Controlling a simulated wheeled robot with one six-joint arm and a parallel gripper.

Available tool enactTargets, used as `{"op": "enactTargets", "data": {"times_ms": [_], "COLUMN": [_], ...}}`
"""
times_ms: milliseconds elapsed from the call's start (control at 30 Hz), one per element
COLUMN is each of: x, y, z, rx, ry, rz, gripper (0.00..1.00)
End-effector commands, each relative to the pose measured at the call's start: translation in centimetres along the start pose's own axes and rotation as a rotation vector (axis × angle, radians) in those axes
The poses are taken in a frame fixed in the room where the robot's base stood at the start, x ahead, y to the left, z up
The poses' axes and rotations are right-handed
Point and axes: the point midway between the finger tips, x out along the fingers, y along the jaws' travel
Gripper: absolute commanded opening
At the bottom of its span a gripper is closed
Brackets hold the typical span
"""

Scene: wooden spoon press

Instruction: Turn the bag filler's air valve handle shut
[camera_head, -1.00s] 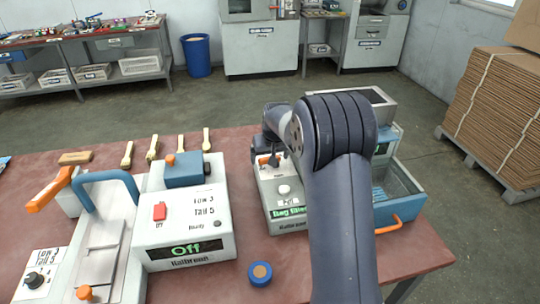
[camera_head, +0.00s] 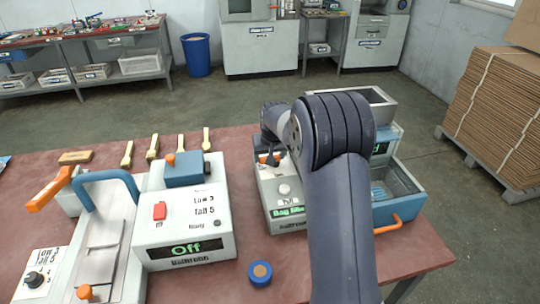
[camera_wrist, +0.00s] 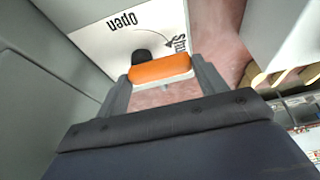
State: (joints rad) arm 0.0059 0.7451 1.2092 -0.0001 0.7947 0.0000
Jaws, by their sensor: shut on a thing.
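The bag filler (camera_head: 285,205) is a pale box with a green-lit display, partly hidden behind my arm. Its orange valve handle (camera_wrist: 160,70) lies between my two fingers in the wrist view, with a dark round pivot (camera_wrist: 141,57) just beyond it. A white label (camera_wrist: 95,30) beside it reads "Open" at left and "Shut" at right, upside down, with a curved arrow ending near "Shut". The handle's right end is close to the word "Shut". My gripper (camera_wrist: 163,82) is shut on the handle. In the head view my gripper (camera_head: 268,158) is small and mostly hidden.
A blue bin (camera_head: 398,205) with an orange handle stands right of the filler. A sealer box (camera_head: 185,225) showing "Off" stands at left, with a blue tape roll (camera_head: 260,273) in front. Wooden spoons (camera_head: 153,148) lie behind it.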

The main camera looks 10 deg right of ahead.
Motion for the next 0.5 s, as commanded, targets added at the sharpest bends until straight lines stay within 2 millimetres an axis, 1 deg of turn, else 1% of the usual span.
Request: {"op": "enactTargets", "data": {"times_ms": [267, 300, 500], "x": [-0.01, -0.01, -0.01], "y": [0.00, -0.01, -0.01], "z": [-0.03, -0.03, -0.03], "rx": [0.010, 0.011, 0.010], "ry": [0.000, 0.000, 0.000], "rz": [0.004, 0.004, 0.004], "gripper": [0.44, 0.68, 0.84]}}
